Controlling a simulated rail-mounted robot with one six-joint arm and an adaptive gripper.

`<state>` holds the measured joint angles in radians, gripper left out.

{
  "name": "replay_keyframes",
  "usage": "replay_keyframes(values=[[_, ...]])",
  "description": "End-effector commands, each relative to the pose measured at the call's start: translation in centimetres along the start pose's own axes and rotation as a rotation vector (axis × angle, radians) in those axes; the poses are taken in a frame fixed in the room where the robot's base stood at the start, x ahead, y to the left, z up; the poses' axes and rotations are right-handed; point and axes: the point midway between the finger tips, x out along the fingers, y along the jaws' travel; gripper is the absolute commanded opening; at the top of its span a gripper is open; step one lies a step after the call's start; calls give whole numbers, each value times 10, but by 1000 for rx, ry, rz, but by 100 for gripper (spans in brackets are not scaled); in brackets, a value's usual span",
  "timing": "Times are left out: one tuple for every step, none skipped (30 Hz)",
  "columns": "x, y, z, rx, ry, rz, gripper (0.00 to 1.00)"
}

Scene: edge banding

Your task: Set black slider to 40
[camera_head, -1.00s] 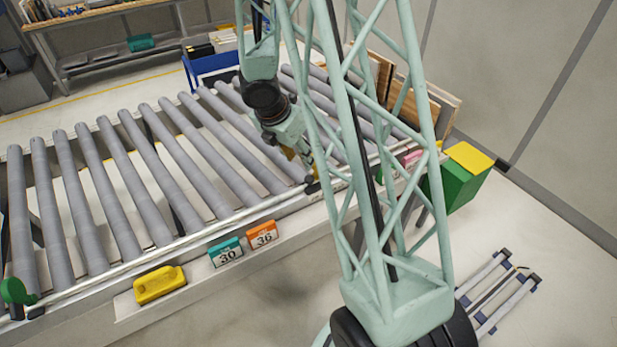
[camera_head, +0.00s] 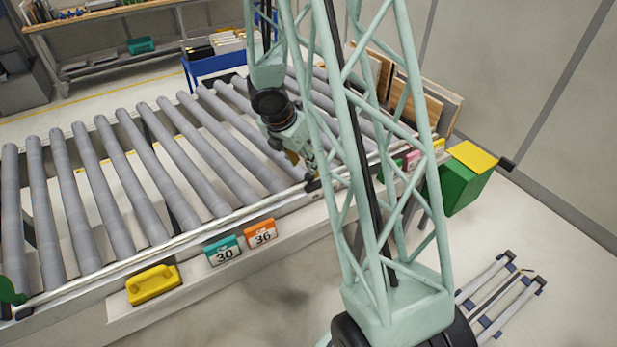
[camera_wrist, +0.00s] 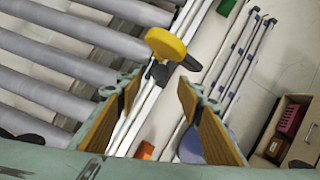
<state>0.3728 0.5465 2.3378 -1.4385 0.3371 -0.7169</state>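A small black block (camera_head: 313,184), which looks like the black slider, sits on the front rail of the roller conveyor in the head view. In the wrist view a black piece (camera_wrist: 158,73) shows on the rail, beside a round yellow knob (camera_wrist: 168,46). I cannot tell if the two are joined. My gripper (camera_head: 304,170) is above the rail close to the block. In the wrist view my gripper (camera_wrist: 158,88) is open, its two wooden-coloured fingers apart and nothing between them. No scale reading is legible at the slider.
A teal sign reading 30 (camera_head: 224,251) and an orange sign reading 36 (camera_head: 260,233) hang along the conveyor front, with a yellow handled block (camera_head: 153,285) to their left. Grey rollers (camera_head: 97,200) lie behind the rail. A green bin with a yellow lid (camera_head: 463,178) stands right.

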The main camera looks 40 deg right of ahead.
Motion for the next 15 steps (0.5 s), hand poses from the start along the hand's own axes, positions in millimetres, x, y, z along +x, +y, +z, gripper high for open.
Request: replay_keyframes(values=[[6,0,-1,0,0,0,34],[8,0,-1,0,0,0,34],[11,0,-1,0,0,0,34],[13,0,-1,0,0,0,34],[15,0,0,0,0,0,34],[18,0,-1,0,0,-1,34],[20,0,-1,0,0,-1,34],[22,0,-1,0,0,-1,34],[25,0,-1,0,0,-1,34],[27,0,-1,0,0,-1,34],[29,0,-1,0,0,-1,34],[32,0,-1,-1,0,-1,34],[34,0,-1,-1,0,-1,34],[36,0,-1,-1,0,-1,34],[39,0,-1,-1,0,-1,34]])
